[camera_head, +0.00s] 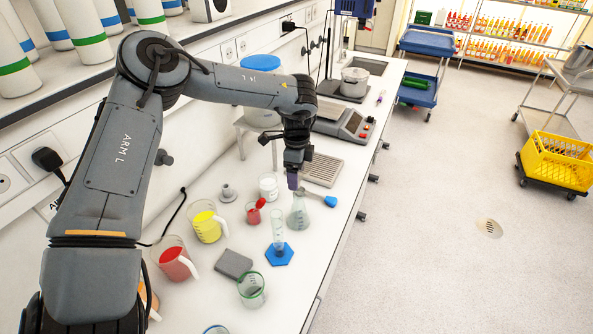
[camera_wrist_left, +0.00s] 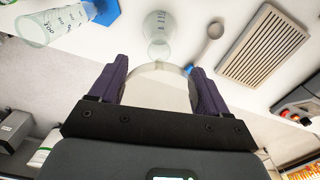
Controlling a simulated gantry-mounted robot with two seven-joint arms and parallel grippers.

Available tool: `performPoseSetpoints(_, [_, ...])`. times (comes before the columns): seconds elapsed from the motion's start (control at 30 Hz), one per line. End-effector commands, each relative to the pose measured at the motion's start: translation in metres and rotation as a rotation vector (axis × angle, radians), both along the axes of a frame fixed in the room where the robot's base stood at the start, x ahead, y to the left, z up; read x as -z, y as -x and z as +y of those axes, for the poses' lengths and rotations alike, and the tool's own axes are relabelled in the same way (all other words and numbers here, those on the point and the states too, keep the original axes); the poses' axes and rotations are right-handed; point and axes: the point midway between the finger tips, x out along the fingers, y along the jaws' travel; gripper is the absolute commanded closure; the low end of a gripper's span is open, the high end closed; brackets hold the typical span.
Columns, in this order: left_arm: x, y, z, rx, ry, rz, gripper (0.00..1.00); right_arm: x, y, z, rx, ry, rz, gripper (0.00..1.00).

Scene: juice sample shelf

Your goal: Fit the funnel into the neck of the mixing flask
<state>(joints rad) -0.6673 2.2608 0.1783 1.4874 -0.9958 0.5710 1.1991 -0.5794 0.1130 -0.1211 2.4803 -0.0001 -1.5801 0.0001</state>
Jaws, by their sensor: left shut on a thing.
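My left gripper (camera_head: 292,182) points down over the mixing flask. In the left wrist view its two purple fingers (camera_wrist_left: 159,72) are shut on the funnel (camera_wrist_left: 160,88), a wide translucent bowl between them. The mixing flask (camera_head: 298,215) is clear and conical and stands upright on the bench; in the left wrist view the flask (camera_wrist_left: 157,24) shows just beyond the funnel rim, its neck close to it. The funnel's stem is hidden, so I cannot tell whether it is in the neck. My right gripper is not in view.
Jugs of yellow (camera_head: 207,226) and red (camera_head: 173,263) liquid stand left. The front bench edge is near.

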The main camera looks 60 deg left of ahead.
Motion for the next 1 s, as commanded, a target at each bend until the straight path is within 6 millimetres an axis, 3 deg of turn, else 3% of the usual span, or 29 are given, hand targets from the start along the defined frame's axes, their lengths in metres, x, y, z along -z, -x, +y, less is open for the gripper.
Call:
performPoseSetpoints(0.27, [0.025, 0.0, 0.0, 0.001, 0.001, -0.001, 0.53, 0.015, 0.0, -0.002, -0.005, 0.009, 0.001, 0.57])
performPoseSetpoints(1.0, [0.02, 0.0, 0.0, 0.001, 0.0, -0.001, 0.53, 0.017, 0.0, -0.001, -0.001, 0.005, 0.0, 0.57])
